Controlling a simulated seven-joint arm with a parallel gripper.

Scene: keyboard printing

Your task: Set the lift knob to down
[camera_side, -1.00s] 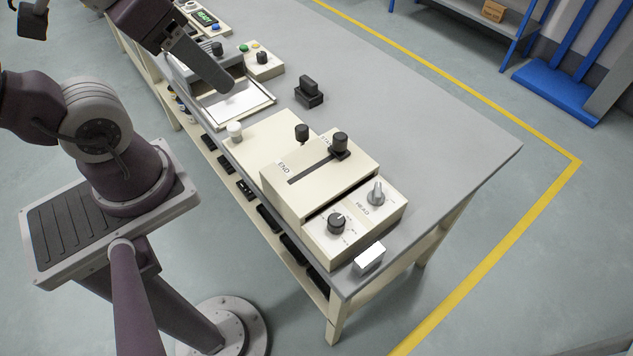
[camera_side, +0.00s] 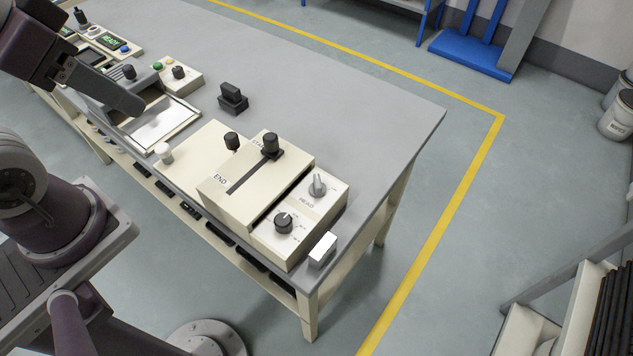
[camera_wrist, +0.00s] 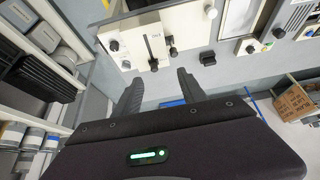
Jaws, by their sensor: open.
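No label reading "lift" is legible. A cream panel at the bench's near end carries a black knob (camera_side: 283,223) and a grey knob (camera_side: 317,185) with the word HEAD between them. Another black knob (camera_side: 178,72) sits on a small cream box with green and yellow buttons, beside the press-like unit. I cannot tell which knob is the lift knob, nor read its setting. My gripper (camera_wrist: 158,92) is open and empty in the wrist view, its two dark fingers apart. In the side view its finger is above the metal-framed tray (camera_side: 196,110), away from the HEAD panel.
A cream slider box (camera_side: 215,190) marked END has a black slider handle (camera_side: 271,146). A black block (camera_side: 232,98) stands on the grey bench (camera_side: 340,105). A white block (camera_side: 323,250) sits at the near edge. The right part of the bench top is clear.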

